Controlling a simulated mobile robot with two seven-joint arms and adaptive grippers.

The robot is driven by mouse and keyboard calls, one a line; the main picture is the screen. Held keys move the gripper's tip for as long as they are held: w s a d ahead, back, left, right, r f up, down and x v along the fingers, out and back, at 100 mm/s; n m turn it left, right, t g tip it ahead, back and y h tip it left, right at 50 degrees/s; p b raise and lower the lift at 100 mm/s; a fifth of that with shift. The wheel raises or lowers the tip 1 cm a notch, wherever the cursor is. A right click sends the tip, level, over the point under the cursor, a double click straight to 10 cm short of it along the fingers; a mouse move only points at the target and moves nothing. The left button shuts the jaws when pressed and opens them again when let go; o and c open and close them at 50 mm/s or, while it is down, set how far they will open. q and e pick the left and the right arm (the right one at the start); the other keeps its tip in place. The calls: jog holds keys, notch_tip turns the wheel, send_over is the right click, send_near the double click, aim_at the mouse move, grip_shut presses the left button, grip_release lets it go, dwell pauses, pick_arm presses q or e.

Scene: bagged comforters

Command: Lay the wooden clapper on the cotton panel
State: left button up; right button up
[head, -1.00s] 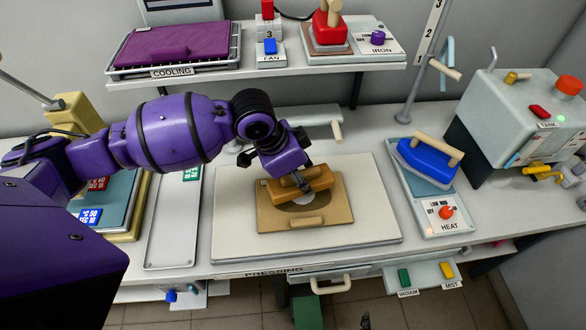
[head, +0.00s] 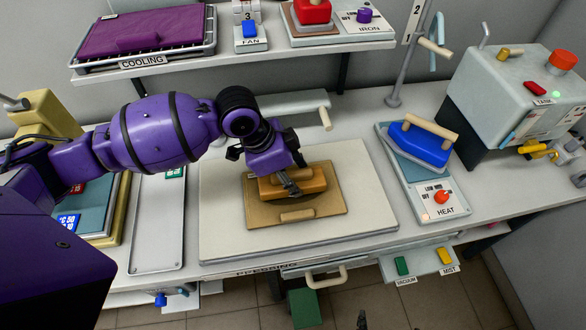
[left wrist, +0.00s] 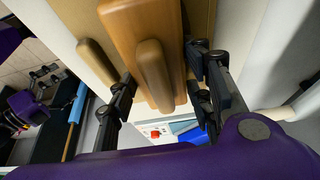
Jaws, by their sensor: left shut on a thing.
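The wooden clapper (head: 305,178) is a brown block with a raised grip. My left gripper (head: 290,186) is shut on it. In the left wrist view the clapper (left wrist: 140,30) lies between the two dark fingers (left wrist: 160,95). The clapper is over a flat tan rectangular piece (head: 325,204) with a small wooden grip at its front. A pale sliver shows just in front of the clapper; I cannot tell whether this is the cotton panel, or whether the clapper touches it. My right gripper (left wrist: 42,82) appears small at the left of the wrist view, its jaws unclear.
The tan piece lies on a pale pressing board (head: 370,215). A blue iron (head: 420,145) stands on the heat unit at right, with a grey tank (head: 510,95) beyond. A long metal tray (head: 158,225) lies left. A shelf with a purple cooling pad (head: 145,32) is above.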

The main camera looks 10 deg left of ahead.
pick_arm(q)
jog(key=shift+w+r, duration=0.1)
pick_arm(e)
jog(key=shift+w+a+r, duration=0.1)
jog(key=shift+w+r, duration=0.2)
jog(key=shift+w, duration=0.05)
jog(key=shift+s, duration=0.1)
pick_arm(q)
jog(key=shift+f, duration=0.25)
pick_arm(e)
jog(key=shift+s+f, duration=0.35)
jog(key=shift+s, duration=0.05)
pick_arm(q)
jog(key=shift+f, duration=0.35)
pick_arm(e)
jog(key=shift+d, duration=0.2)
pick_arm(q)
jog(key=o, duration=1.5)
jog(key=shift+o, duration=0.4)
pick_arm(e)
jog(key=shift+w+a, duration=0.1)
jog(key=shift+a, duration=0.1)
